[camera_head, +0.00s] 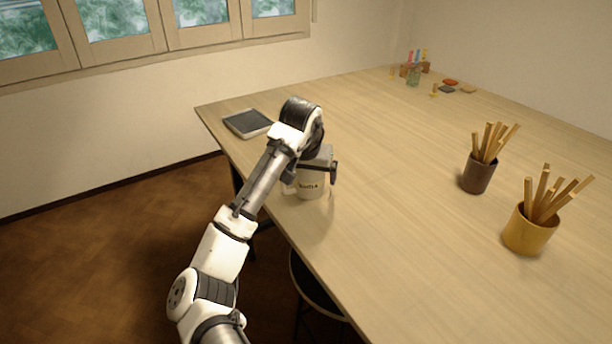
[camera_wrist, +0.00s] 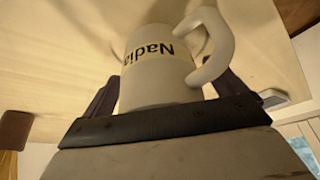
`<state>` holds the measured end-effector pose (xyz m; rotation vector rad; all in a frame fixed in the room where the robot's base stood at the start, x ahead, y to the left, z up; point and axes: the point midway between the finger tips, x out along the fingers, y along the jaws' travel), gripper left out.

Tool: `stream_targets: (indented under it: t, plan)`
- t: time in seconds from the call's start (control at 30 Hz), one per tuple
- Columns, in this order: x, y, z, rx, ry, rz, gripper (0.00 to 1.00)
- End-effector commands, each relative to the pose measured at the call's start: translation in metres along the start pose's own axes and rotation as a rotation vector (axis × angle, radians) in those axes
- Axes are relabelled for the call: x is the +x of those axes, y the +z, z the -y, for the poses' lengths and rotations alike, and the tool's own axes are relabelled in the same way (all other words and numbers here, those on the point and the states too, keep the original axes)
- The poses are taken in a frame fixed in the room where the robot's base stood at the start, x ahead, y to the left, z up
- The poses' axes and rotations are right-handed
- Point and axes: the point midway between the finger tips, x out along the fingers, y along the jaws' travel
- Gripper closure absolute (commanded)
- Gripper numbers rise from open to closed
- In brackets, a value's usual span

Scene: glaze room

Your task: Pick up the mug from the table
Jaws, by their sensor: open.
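The mug (camera_head: 311,192) is pale with a yellowish name band. It stands on the wooden table (camera_head: 400,240) near its left edge, partly hidden by my arm. In the wrist view the mug (camera_wrist: 158,75) appears upside down, with "Nadia" on its band and its handle at the right. My gripper (camera_head: 318,168) is over the mug in the head view. In the wrist view its dark fingers (camera_wrist: 165,96) are open, one on each side of the mug. The mug hides part of them, and I cannot tell whether they touch it.
A dark-topped tray (camera_head: 248,123) lies at the table's far left corner. A brown cup (camera_head: 478,178) and a yellow cup (camera_head: 528,236), both holding wooden sticks, stand at the right. Small coloured items and a jar (camera_head: 413,77) sit at the back. A stool (camera_head: 315,285) is below the near edge.

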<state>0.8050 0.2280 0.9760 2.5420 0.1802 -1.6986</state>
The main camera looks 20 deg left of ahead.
Motion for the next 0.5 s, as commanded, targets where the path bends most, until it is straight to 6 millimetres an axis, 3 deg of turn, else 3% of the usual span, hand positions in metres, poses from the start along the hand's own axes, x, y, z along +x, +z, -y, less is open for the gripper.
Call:
stream_targets:
  t: [0.2, 0.5]
  plan:
    - [0.0015, 0.0002, 0.0001, 0.0, 0.0, 0.0, 0.04]
    - [0.0012, 0.0001, 0.0, 0.0, 0.0, 0.0, 0.44]
